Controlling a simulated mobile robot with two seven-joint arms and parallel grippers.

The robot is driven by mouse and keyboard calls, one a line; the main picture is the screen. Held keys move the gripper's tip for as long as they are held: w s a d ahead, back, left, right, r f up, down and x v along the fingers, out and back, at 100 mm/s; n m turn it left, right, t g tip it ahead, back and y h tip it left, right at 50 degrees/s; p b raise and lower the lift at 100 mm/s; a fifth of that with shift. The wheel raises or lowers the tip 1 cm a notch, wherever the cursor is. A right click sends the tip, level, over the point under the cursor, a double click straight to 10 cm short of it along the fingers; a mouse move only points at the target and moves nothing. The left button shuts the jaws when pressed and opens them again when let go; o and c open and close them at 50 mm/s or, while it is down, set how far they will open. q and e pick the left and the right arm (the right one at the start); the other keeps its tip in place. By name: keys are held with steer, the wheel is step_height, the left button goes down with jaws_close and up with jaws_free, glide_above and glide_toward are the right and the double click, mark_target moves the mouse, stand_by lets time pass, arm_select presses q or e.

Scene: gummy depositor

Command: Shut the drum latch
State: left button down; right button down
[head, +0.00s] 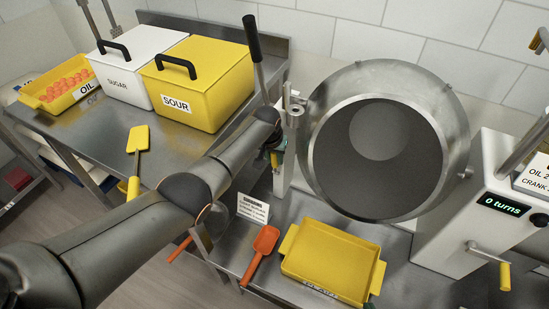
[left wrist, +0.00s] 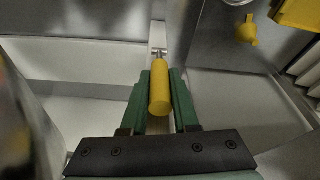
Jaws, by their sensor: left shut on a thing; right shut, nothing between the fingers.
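The drum (head: 458,105) is a grey metal cylinder with its round, dark mouth facing me. A post with a metal latch fitting (head: 294,108) stands at its left side. My left gripper (head: 277,152) is beside this post, partly hidden by my own arm. In the left wrist view its green fingers (left wrist: 160,98) are shut on a yellow handle (left wrist: 160,92), whose metal stem runs away from me. A bit of that handle also shows in the head view (head: 274,159). Of my right gripper only a small green tip (head: 371,305) shows at the bottom edge, by the yellow tray.
A lever with a black grip (head: 253,40) rises behind my left arm. At right stands a white crank unit (head: 440,228) reading "0 turns".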

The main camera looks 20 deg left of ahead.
arm_select(q)
steer(key=c, duration=0.7)
jaws_free()
steer(key=shift+s+r+p, duration=0.1)
steer(key=shift+r+p, duration=0.25)
steer(key=shift+r, duration=0.05)
steer(key=shift+p+v, duration=1.75)
steer(key=shift+v, duration=4.05)
